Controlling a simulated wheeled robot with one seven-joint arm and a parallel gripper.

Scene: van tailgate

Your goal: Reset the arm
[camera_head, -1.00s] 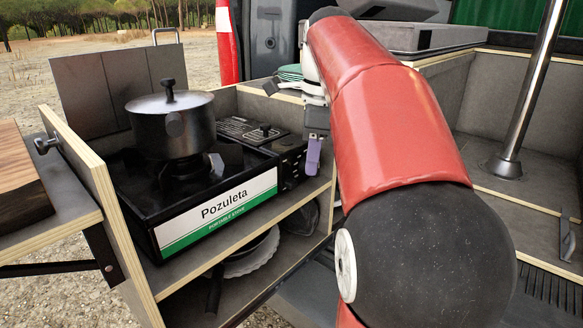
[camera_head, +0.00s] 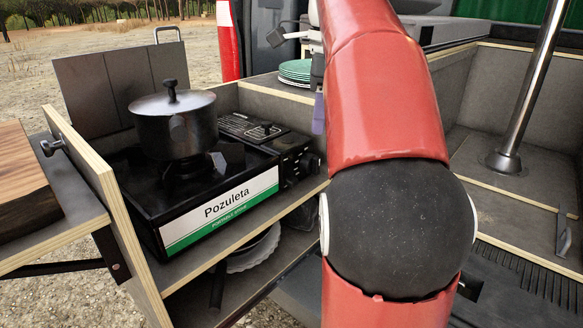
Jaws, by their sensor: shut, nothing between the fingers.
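My red and black arm rises through the middle of the head view, bent at its black joint. My gripper (camera_head: 318,113) is at the arm's far end, left of the red link. Its lilac fingertip part hangs pointing down, near the right end of the stove shelf and apart from the stove. The fingers are shut with nothing between them. Part of the gripper is hidden behind the arm.
A dark pot (camera_head: 175,125) with its lid on stands on the portable stove (camera_head: 222,208). Green and white plates (camera_head: 295,72) are stacked behind. A metal pole (camera_head: 527,90) stands at right. A wooden board (camera_head: 25,180) lies at left. The right-hand floor is mostly clear.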

